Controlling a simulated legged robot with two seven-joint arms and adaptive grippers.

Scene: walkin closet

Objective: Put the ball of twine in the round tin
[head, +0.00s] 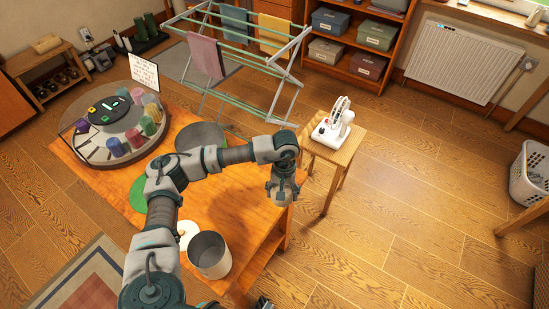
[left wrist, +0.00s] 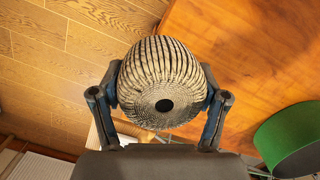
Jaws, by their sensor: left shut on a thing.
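My left gripper (head: 284,192) is shut on the ball of twine, with a finger on each side of it. In the left wrist view the ball of twine (left wrist: 158,72) is cream and dark striped, with a dark round hole in its end. In the head view it hangs below the wrist at the table's right edge, partly covered by the fingers. An open grey cylinder (head: 210,256), which looks like the round tin, stands upright near the table's front edge, left of and nearer than the gripper. My right gripper is not in view.
On the wooden table (head: 245,210) are a white disc (head: 187,233), a green round thing (head: 137,194) partly behind my arm, a dark grey round thing (head: 202,136), and a round tray of coloured spools (head: 84,138). A small stool (head: 340,150) holds a white device (head: 333,124).

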